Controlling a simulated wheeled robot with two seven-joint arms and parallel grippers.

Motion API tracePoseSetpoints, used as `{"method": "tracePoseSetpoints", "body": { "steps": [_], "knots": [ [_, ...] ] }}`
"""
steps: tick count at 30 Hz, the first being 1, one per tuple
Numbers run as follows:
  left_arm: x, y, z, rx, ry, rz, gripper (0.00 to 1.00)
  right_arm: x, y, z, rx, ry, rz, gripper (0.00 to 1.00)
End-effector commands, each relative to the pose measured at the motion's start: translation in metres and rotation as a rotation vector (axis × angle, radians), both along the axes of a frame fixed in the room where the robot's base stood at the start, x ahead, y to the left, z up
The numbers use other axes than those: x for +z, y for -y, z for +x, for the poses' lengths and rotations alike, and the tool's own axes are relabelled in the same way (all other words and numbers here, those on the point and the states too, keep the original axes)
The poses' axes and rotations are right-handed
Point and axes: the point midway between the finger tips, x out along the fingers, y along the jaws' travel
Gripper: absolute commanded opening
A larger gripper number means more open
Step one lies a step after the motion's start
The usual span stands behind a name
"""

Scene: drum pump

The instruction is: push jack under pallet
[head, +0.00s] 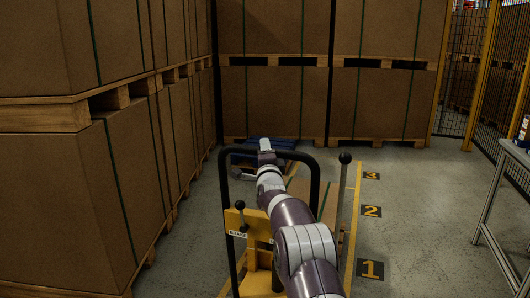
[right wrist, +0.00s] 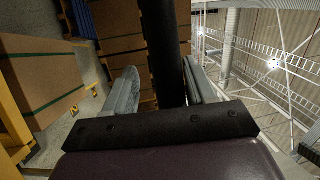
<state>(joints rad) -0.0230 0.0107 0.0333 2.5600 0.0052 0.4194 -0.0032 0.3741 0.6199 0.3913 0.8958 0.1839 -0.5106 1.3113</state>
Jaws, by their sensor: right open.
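The yellow jack (head: 255,250) stands in the aisle, with a black loop handle (head: 314,170) and a "BRAKE" label on it. My right arm reaches forward over the jack, and my right gripper (head: 265,146) is at the top of the handle. In the right wrist view the open fingers of my right gripper (right wrist: 162,88) stand on either side of the black handle bar (right wrist: 163,45); I cannot tell whether they touch it. A cardboard load (head: 329,200) shows just beyond the jack, partly hidden by my arm. The jack's forks and any pallet opening are hidden. My left gripper is out of view.
Stacked boxes on pallets line the left (head: 60,190) and the back (head: 270,105). A blue stack (head: 285,144) lies on the floor ahead. Floor marks 1 (head: 372,269), 2 and 3 run beside a yellow line. A table (head: 500,190) stands at right; the floor between is clear.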

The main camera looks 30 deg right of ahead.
Motion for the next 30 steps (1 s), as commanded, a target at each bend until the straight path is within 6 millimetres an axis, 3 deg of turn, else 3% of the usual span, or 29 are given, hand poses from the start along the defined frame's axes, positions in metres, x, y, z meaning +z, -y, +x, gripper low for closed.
{"method": "tracePoseSetpoints", "body": {
  "steps": [11,24,30],
  "knots": [
    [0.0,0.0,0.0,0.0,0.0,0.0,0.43,0.004,-0.005,-0.008,0.001,0.008,-0.003,0.55],
    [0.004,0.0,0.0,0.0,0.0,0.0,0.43,-0.013,-0.046,-0.093,0.001,0.006,-0.002,0.55],
    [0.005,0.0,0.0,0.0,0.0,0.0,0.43,-0.018,-0.055,-0.112,0.0,0.006,-0.002,0.55]
  ]
}}
